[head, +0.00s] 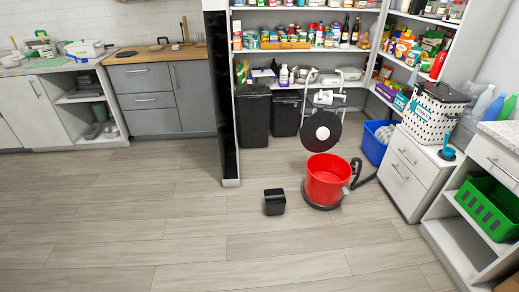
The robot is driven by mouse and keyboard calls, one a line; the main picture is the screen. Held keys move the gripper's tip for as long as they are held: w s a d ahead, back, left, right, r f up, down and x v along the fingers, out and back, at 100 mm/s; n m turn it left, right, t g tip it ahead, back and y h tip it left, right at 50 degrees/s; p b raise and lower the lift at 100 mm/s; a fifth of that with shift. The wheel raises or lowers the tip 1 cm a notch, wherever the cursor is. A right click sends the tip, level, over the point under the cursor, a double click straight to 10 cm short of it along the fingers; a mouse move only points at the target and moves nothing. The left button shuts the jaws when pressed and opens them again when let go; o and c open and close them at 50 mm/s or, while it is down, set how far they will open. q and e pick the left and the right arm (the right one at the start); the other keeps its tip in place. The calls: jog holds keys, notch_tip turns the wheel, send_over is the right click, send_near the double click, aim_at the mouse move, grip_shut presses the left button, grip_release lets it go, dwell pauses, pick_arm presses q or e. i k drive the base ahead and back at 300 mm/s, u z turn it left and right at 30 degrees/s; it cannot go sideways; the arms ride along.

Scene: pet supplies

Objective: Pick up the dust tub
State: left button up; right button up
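A round red tub (327,178), which looks like the dust tub, stands upright on the floor at the pantry opening, right of the middle of the head view. Its top is open and it has a dark base ring. A dark hose or handle part is at its right side. A round black disc-like part (321,131) stands upright behind it. I cannot tell whether the two are joined. Neither of my grippers is in view.
A small black bin (274,202) stands on the floor left of the red tub. A blue crate (376,146) and white drawers (407,174) are to its right. Two dark bins (254,117) stand behind. The wooden floor in front (200,250) is clear.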

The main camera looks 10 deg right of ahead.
aim_at(274, 202)
jog(key=i, duration=2.35)
jog(key=z, duration=3.25)
jog(key=k, duration=0.5)
jog(key=u, duration=1.5)
